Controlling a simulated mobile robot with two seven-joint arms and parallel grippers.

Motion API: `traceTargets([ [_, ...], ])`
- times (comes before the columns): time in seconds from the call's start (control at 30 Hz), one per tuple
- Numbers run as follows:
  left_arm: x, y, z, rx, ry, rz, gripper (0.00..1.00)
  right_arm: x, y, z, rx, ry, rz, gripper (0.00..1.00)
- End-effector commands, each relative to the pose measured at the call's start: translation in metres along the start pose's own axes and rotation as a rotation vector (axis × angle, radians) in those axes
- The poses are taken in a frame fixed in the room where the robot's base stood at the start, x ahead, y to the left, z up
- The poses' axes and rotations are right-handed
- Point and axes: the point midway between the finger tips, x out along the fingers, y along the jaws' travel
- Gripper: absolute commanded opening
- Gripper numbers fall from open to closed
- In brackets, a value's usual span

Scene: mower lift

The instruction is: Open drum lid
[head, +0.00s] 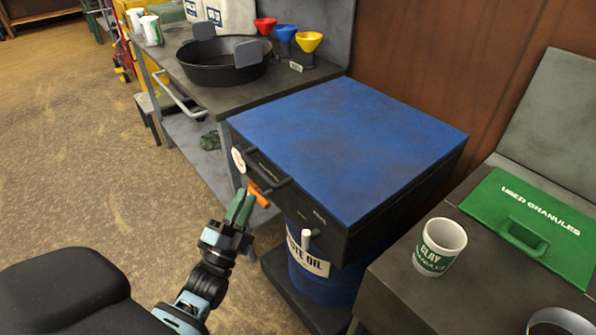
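The drum (315,283) is blue with a white label reading "TE OIL" in part. A wide, square blue lid (345,140) with dark sides lies flat and closed over it. A dark bar handle (268,172) is on its front left side, with an orange piece (259,196) just below. My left gripper (246,199), with green fingers, is just in front of and below this handle, close to the orange piece. I see nothing held, and the gap between the fingers cannot be judged from this angle. My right gripper is not in view.
A grey workbench (285,85) behind left carries a black pan (222,70) and coloured funnels (285,38). At right, a dark cabinet (395,300) holds a clay granules can (440,246) beside a green lid (530,225).

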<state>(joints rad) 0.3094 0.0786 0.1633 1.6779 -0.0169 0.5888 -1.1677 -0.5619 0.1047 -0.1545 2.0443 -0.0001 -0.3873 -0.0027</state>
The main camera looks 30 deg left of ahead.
Motion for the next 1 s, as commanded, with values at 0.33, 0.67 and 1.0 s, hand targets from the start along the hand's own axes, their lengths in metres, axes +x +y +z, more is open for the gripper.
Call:
traceTargets([
  [0.33,0.013,-0.004,0.001,0.017,0.003,-0.021,0.23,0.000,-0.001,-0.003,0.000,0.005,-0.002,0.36],
  [0.67,0.060,-0.005,0.000,0.016,0.004,-0.020,0.23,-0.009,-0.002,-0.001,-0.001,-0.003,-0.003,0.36],
  [1.0,0.082,-0.004,0.001,0.017,0.003,-0.017,0.23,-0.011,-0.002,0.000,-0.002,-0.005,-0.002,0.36],
])
